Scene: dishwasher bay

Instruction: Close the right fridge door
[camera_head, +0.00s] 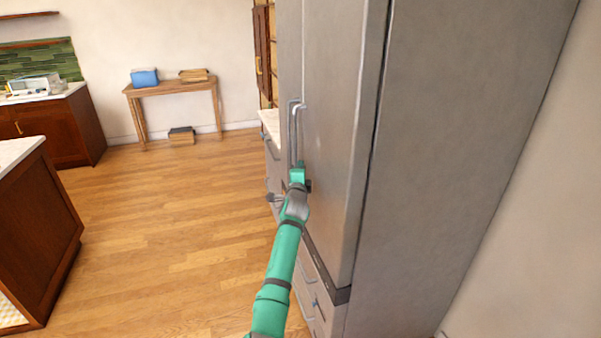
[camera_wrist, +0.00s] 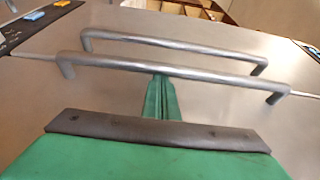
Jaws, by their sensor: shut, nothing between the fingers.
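The tall grey fridge's right door (camera_head: 338,130) appears nearly flush with the cabinet; I cannot tell if a small gap remains. Its long vertical bar handle (camera_head: 295,125) stands beside the left door's handle (camera_head: 290,130). In the wrist view the nearer bar (camera_wrist: 180,70) appears to be the right door's handle, with the other bar (camera_wrist: 170,45) behind it. My gripper (camera_head: 298,172) is at the lower end of the handles, by the right door. Its green fingers (camera_wrist: 161,88) are shut and empty, close beside the nearer bar. Contact with the bar or door is unclear.
Fridge drawers (camera_head: 312,285) are below the doors. A brown island (camera_head: 35,225) stands at the left, with clear wood floor (camera_head: 175,230) between. A side table (camera_head: 172,88) is against the back wall. A wall (camera_head: 530,210) lies close to the fridge's right.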

